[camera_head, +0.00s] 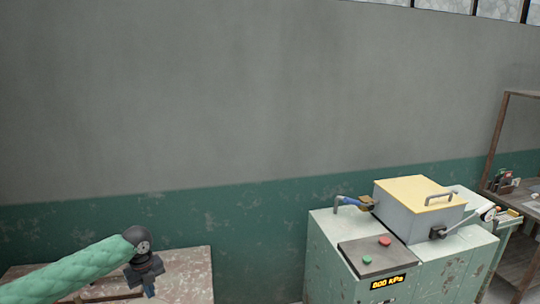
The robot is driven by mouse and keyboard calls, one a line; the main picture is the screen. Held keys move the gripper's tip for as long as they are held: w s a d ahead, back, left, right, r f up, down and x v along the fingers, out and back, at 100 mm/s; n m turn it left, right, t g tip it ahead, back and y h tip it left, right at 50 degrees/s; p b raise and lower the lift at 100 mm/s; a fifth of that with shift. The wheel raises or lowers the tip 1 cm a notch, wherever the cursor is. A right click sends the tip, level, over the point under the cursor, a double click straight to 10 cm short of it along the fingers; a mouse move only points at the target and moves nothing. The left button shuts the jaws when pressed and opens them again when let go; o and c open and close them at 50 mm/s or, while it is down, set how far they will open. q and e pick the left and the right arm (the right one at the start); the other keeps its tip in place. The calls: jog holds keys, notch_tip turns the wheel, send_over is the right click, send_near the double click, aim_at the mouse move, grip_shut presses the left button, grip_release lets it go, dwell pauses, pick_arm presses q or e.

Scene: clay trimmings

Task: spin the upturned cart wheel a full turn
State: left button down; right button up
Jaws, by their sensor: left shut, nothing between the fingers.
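No upturned cart wheel can be made out in the head view. My left arm, in a green padded sleeve, comes in from the lower left. My left gripper (149,290) is dark, points downward and is shut with nothing in it. It is in front of or over a worn, pale brown table (188,268) at the bottom left. The bottom edge of the picture cuts off the table's near part. My right gripper is not in view.
A pale green machine cabinet (325,255) stands at the right, with a yellow-lidded box (415,190), a red button (385,241), a green button (367,260) and a "000 kPa" display (388,282). A cluttered bench (520,200) is at the far right. A wall closes off the back.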

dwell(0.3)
pick_arm(q)
jog(key=a+p, duration=0.1)
jog(key=a, duration=0.1)
jog(key=s+a, duration=0.1)
jog(key=a, duration=0.2)
jog(key=shift+s+a+p, duration=0.15)
jog(key=shift+p, duration=0.25)
jog(key=shift+s+a, duration=0.15)
jog(key=shift+a, duration=0.35)
jog(key=shift+f, duration=1.15)
